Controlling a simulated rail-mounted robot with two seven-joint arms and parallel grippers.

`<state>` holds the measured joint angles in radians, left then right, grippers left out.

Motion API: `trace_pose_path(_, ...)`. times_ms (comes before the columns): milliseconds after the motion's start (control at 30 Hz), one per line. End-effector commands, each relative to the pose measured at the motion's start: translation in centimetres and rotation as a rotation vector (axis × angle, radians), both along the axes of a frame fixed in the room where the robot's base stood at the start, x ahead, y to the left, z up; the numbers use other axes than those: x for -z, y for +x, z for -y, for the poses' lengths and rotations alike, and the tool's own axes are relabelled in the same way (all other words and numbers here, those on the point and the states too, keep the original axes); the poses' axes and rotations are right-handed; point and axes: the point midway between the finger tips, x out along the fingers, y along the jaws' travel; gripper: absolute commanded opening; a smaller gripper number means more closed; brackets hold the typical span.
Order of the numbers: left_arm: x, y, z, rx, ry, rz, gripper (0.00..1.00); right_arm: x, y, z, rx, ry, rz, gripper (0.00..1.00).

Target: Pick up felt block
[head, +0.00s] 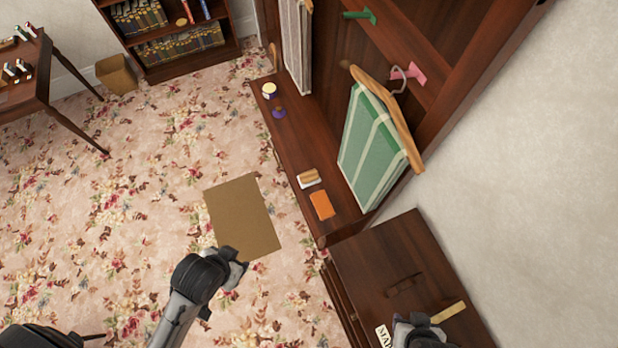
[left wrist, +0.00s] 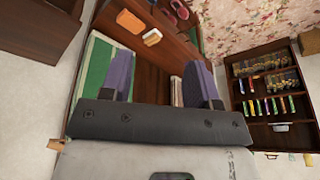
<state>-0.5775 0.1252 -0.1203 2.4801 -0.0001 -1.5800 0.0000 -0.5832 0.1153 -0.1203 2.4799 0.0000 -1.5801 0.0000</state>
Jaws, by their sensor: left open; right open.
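Two small blocks lie side by side on the wooden bench: a tan block with a pale lower layer (head: 309,179) and a flat orange block (head: 322,205). They are too small to tell which is felt. In the left wrist view the orange block (left wrist: 130,21) and the tan-and-white block (left wrist: 152,37) show beyond the fingers. My left gripper (head: 237,266) is over the carpet, left of the bench and apart from both blocks. Its purple fingers (left wrist: 162,76) are spread and empty. My right gripper (head: 422,334) is open at the lower right, above the dark cabinet, partly cut off.
A green striped cloth on a hanger (head: 372,145) hangs close right of the blocks. A dark cabinet (head: 385,245) stands nearer, with a tan strip (head: 450,312) by my right gripper. A white cup (head: 269,90) stands farther along the bench. A brown mat (head: 243,215) lies on open carpet.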

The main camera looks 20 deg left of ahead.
Motion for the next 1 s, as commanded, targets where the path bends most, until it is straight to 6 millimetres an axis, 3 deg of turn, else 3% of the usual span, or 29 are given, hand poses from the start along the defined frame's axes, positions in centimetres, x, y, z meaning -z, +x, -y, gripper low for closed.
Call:
trace_pose_path(267, 0.01, -0.07, 0.26, -0.006, -0.009, -0.001, 0.56, -0.03, 0.10, 0.24, -0.006, -0.009, 0.002, 0.43)
trace_pose_path(733, 0.03, -0.09, 0.22, -0.005, -0.008, -0.002, 1.00, -0.03, 0.13, 0.23, -0.005, -0.007, 0.003, 0.43)
trace_pose_path(1000, 0.05, -0.12, -0.04, 0.001, 0.002, -0.003, 1.00, -0.05, 0.14, 0.06, 0.000, -0.002, 0.003, 0.43)
